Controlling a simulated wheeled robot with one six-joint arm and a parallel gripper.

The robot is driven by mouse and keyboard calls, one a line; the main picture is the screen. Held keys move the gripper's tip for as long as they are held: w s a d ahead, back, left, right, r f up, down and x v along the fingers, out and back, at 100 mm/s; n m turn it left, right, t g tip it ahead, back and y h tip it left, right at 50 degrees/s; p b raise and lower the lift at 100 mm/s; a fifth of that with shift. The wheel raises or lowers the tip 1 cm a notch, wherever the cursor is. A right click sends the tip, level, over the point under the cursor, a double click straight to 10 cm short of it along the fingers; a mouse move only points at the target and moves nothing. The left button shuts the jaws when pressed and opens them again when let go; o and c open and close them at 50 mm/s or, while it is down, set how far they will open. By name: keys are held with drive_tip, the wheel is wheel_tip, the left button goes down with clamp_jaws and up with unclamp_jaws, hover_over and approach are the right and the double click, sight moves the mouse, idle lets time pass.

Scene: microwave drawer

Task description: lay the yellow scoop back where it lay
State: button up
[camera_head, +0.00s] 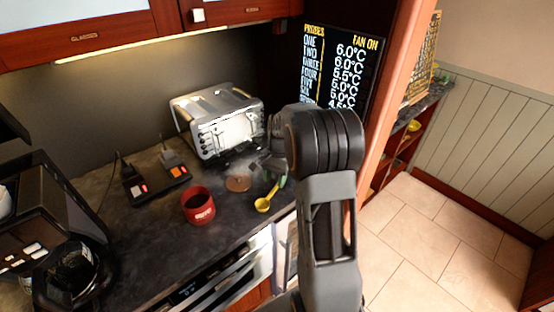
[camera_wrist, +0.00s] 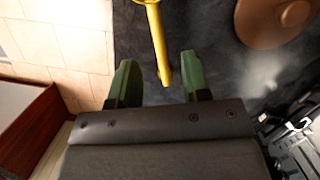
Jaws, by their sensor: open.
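The yellow scoop (camera_head: 264,204) lies on the dark countertop (camera_head: 232,228) near its front edge, with its bowl towards the lower left in the head view. In the wrist view the scoop's handle (camera_wrist: 158,45) comes down from the top, and its end lies between the two green fingertips. My gripper (camera_wrist: 160,78) is open, with a gap to each side of the handle. In the head view my gripper (camera_head: 281,181) is just to the upper right of the scoop, partly hidden by my arm.
A brown round lid (camera_head: 238,183) lies beside the scoop, also seen in the wrist view (camera_wrist: 272,20). A red mug (camera_head: 198,206) stands to the left. A silver toaster (camera_head: 222,122) stands behind. The counter's edge drops to the tiled floor.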

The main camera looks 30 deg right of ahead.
drive_tip(key=v, duration=1)
drive_tip(key=s+a+n+t+h, duration=0.2)
drive_tip(key=s+a+n+t, duration=0.3)
drive_tip(key=s+a+n, duration=0.6)
drive_tip(key=s+a+r, duration=0.1)
drive_tip(key=s+a, duration=0.1)
drive_tip(key=s, duration=0.4)
drive_tip(key=shift+s+a+n+t, duration=0.2)
drive_tip(key=shift+n+t, duration=0.1)
drive_tip(key=shift+n, duration=0.1)
